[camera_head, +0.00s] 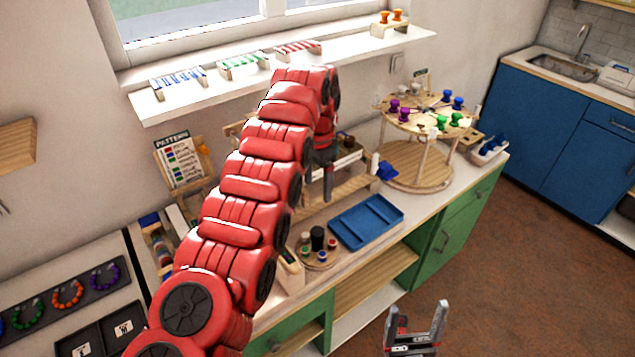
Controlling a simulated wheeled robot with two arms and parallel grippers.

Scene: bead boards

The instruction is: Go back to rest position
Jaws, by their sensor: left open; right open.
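My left arm, red and segmented, reaches from the bottom left up across the counter. Its gripper (328,187) points down in front of a wooden rack (350,185) on the counter, partly hidden by the arm; it is open and I see nothing held in it. My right gripper (416,318) is open and empty at the bottom right, in front of the green cabinet and over the brown floor, its two fingers pointing up and apart.
A blue tray (366,222) and a round board with small jars (318,258) lie on the counter near my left arm. A two-tier round wooden stand (418,178) with coloured knobs is to the right. The window sill (350,55) holds small racks. The floor (490,270) at right is clear.

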